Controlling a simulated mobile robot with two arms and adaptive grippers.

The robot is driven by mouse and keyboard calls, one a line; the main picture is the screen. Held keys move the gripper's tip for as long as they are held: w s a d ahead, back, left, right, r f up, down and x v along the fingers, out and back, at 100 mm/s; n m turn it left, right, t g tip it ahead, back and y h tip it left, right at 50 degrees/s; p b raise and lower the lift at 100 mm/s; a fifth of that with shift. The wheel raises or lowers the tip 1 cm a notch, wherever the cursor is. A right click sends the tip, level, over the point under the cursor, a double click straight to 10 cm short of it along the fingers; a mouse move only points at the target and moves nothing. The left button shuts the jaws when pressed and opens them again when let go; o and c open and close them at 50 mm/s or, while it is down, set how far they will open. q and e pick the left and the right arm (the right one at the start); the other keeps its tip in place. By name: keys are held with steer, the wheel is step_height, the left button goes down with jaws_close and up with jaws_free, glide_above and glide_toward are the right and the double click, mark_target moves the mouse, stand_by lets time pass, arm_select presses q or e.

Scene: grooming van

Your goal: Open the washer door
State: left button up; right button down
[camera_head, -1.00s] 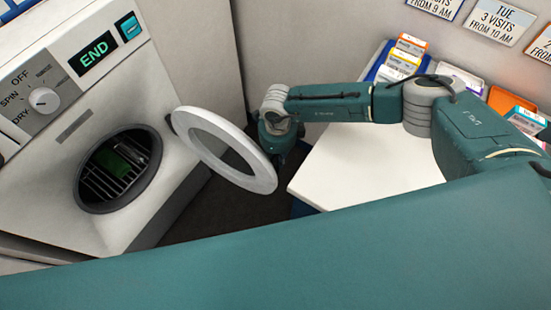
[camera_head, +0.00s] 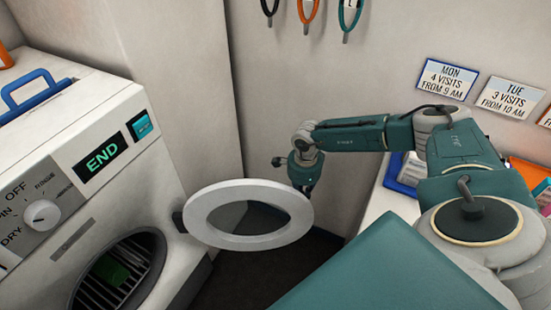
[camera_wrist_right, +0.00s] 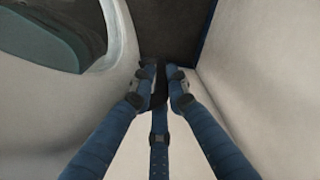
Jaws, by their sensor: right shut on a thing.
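The white washer (camera_head: 165,165) stands at the left in the head view, its display reading END. Its round door (camera_head: 248,242), a white ring, stands swung out to the right of the dark drum opening (camera_head: 143,250). A green thing (camera_head: 110,268) shows inside the drum. My right gripper (camera_head: 302,182) is at the door's far edge, away from the hinge side. In the right wrist view its blue fingers (camera_wrist_right: 158,78) are closed on a dark part, with the door's pale rim and dark window (camera_wrist_right: 50,30) at upper left. My left gripper is not in view.
A white counter (camera_head: 385,205) with a blue tray (camera_head: 395,182) lies right of the door, behind my right arm. A pale wall panel (camera_head: 185,80) rises behind the washer. Dark floor (camera_head: 240,280) shows below the door. A blue-handled item (camera_head: 35,95) sits on the washer.

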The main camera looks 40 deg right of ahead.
arm_select(q)
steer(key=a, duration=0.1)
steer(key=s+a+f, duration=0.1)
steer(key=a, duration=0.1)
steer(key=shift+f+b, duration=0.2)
steer(key=shift+b, duration=0.2)
arm_select(e)
steer(key=shift+w+d, duration=0.3)
steer(key=shift+w, duration=0.25)
steer(key=shift+w+d, duration=0.25)
steer(key=shift+w, duration=0.3)
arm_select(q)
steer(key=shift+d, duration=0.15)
arm_select(e)
steer(key=c, duration=1.8)
jaws_free()
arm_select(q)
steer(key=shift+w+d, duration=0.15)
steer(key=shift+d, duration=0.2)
arm_select(e)
steer(key=shift+o, duration=0.2)
step_height(320, 180, up, 12)
